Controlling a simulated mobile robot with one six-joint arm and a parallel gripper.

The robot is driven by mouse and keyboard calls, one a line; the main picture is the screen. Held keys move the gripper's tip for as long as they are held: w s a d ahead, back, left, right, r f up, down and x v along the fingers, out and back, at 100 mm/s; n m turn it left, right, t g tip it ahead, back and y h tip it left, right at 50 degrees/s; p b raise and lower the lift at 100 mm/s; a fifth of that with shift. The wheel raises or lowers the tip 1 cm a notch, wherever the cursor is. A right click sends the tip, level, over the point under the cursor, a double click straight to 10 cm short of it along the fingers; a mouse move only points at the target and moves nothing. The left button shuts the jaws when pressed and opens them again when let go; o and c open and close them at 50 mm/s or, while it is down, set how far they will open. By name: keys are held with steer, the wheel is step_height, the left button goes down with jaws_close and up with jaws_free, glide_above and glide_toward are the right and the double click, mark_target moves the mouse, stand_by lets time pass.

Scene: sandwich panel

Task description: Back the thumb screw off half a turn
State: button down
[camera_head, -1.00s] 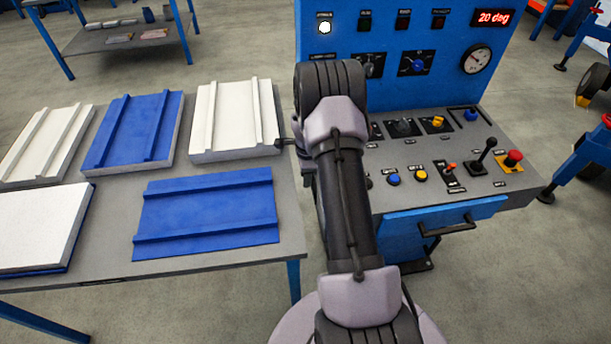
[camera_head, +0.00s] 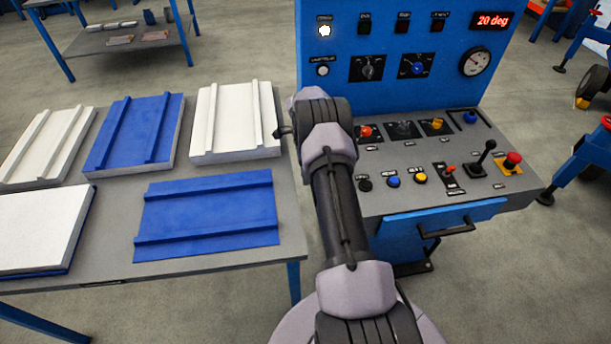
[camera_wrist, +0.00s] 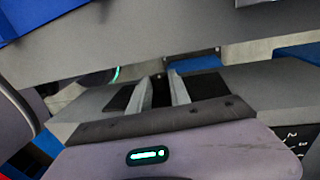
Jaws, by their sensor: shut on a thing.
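My gripper (camera_wrist: 172,78) shows in the wrist view with its two pale fingers close together below a grey slab-like surface. In the head view my arm hides the gripper, beside the left edge of the blue control console (camera_head: 390,235). I cannot single out the thumb screw with certainty. Red (camera_head: 366,132), black (camera_head: 403,130) and orange (camera_head: 437,124) knobs stand on the console's sloped top.
A grey table (camera_head: 110,265) with blue and white panels (camera_head: 205,215) stands left of the console. Buttons, a joystick (camera_head: 482,158) and a red mushroom button (camera_head: 513,160) crowd the console's top. Its display (camera_head: 491,20) reads 20 deg. Wheeled blue frames stand at the right.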

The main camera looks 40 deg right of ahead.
steer(key=shift+f+g+y+b, duration=0.1)
steer(key=shift+g+y+b, duration=0.2)
steer(key=shift+g, duration=0.1)
steer(key=c, duration=1.2)
jaws_free()
steer(key=shift+c, duration=0.2)
